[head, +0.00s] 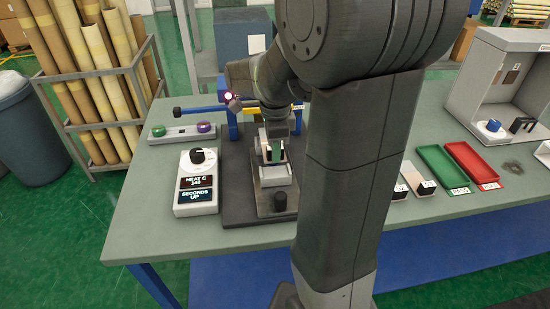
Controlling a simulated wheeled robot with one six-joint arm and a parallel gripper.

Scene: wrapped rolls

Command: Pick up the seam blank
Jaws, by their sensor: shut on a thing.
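My gripper (273,157) points down over the dark base plate of a press-like fixture (236,205), left of the middle of the table. It is shut on a small dark green and pale piece, which I take to be the seam blank (275,151). Most of the piece is hidden by the fingers. A grey block (275,176) of the fixture lies just in front of the fingertips. I cannot tell whether the piece touches the fixture. My arm hides part of the fixture's right side.
A heat control box (197,185) stands left of the fixture, with a two-button box (182,133) behind it. Green (443,171) and red (472,163) trays and a grey booth (487,75) are at right.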

